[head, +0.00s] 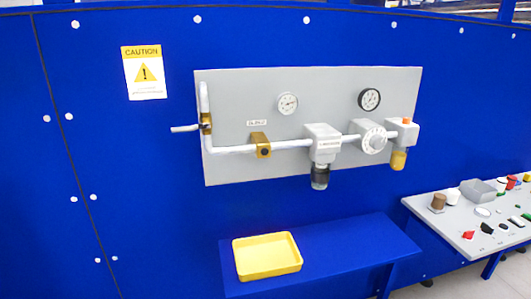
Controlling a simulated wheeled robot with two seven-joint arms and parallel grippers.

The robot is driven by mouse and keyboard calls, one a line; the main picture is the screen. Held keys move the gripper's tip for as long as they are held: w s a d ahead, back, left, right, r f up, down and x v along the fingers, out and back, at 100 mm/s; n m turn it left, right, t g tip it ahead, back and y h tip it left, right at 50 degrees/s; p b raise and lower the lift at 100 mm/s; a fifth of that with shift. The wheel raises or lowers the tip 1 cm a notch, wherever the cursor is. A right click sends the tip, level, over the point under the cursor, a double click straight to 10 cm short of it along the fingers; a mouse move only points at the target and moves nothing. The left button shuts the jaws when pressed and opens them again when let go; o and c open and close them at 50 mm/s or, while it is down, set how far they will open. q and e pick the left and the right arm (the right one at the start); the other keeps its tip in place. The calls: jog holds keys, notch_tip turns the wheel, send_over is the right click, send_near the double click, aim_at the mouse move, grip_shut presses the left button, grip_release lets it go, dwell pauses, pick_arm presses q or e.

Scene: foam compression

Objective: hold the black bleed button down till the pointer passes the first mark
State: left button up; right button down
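A grey panel (230,98) on the blue wall carries a white pipe run. A brass block (258,140) on the lower pipe has a small dark round spot (265,152) on its front; it may be the black bleed button, but it is too small to be sure. A white-rimmed gauge (288,104) sits above the pipe, and a black-rimmed gauge (369,99) is at the upper right. Their pointers and marks are too small to read. Neither of my grippers is in view, and nothing touches the panel.
A lever (185,128) sticks out left from a brass valve. A dark-bowled filter (320,178), a round white dial (374,138) and a yellow-bowled unit (398,160) line the pipe. A yellow tray (268,270) sits on a blue shelf (340,247). A parts-strewn table (452,229) stands right.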

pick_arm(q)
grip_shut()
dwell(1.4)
